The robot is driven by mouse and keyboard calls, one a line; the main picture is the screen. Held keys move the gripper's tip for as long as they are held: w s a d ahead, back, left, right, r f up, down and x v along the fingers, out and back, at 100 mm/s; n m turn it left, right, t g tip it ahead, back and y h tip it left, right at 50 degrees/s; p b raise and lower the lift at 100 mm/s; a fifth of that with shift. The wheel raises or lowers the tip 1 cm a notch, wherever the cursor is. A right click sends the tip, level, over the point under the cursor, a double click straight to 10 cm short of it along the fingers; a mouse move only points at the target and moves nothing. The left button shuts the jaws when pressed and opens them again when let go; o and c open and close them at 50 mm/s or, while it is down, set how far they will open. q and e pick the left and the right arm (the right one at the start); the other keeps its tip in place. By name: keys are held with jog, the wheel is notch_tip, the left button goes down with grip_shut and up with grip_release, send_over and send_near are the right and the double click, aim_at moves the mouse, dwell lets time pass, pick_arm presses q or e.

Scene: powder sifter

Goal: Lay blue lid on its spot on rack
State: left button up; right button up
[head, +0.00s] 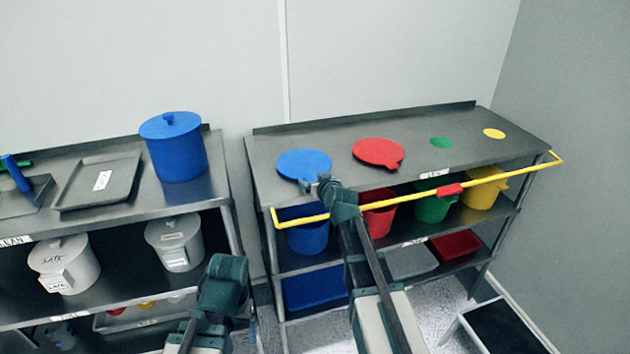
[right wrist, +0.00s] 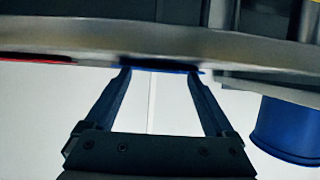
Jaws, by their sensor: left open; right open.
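The blue lid (head: 304,163) lies flat on the left part of the right rack's top shelf (head: 345,135). Its handle tab points toward the front edge, where my right gripper (head: 321,182) is. In the right wrist view the thin blue lid edge (right wrist: 165,70) shows between the fingertips of the open right gripper (right wrist: 158,75); I cannot tell whether they touch it. My left gripper (head: 228,268) is open and empty, low in front of the left rack, with its fingertips not clearly seen.
A red lid (head: 378,152) lies beside the blue one, then green (head: 441,143) and yellow (head: 494,133) round spots. A yellow rail (head: 300,220) crosses the rack's front. Coloured buckets stand below. A lidded blue bucket (head: 178,155) stands on the left rack.

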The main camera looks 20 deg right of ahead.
jog(key=p+v, duration=0.5)
jog(key=v, duration=0.8)
jog(key=shift+s+r, duration=0.15)
jog(key=shift+s, duration=0.05)
jog(key=b+x, duration=0.5)
jog(key=x, duration=0.9)
jog(key=shift+s, duration=0.1)
